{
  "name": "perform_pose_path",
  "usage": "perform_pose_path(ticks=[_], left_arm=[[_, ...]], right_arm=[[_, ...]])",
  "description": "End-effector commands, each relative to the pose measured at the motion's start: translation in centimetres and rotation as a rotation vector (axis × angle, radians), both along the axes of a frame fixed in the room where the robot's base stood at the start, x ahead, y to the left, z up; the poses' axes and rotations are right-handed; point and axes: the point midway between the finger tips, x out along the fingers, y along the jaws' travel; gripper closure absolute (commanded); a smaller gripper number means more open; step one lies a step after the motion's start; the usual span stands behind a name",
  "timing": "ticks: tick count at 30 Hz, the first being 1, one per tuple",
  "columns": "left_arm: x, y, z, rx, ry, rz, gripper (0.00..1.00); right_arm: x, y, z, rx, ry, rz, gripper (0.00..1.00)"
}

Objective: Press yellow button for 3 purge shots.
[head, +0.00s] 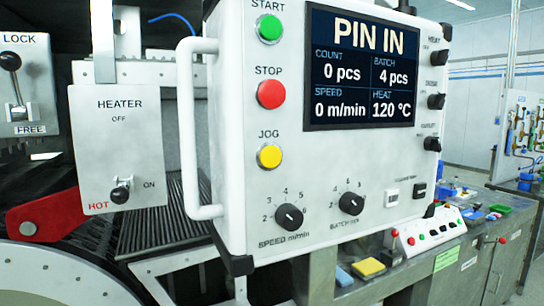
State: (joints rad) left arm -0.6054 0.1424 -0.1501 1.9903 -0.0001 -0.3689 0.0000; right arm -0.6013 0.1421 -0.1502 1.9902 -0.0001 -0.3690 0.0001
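A yellow button (269,156) labelled JOG is on the white control panel (232,150), below the red STOP button (271,94) and the green START button (269,28). The panel's screen (359,68) reads PIN IN, count 0 pcs, batch 4 pcs, speed 0 m/min and heat 120 °C. Neither of my grippers is in view. No purge label is readable.
A white handle (187,130) sticks out at the panel's left edge. Further left are a heater box (120,150), a red lever (42,213) and a lock box (28,85). A small sloped button box (430,232) stands on the bench behind right.

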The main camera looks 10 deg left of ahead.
Motion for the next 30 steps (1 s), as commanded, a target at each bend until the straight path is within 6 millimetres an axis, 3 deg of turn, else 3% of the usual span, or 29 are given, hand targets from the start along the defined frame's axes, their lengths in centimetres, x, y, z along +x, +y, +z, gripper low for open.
perform_pose_path(ticks=[1, 8, 30], left_arm=[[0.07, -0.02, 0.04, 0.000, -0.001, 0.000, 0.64], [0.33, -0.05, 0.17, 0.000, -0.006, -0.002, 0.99], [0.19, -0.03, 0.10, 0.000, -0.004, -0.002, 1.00]], right_arm=[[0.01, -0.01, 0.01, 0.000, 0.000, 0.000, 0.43], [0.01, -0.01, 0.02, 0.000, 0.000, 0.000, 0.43], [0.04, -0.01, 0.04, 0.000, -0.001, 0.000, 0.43]])
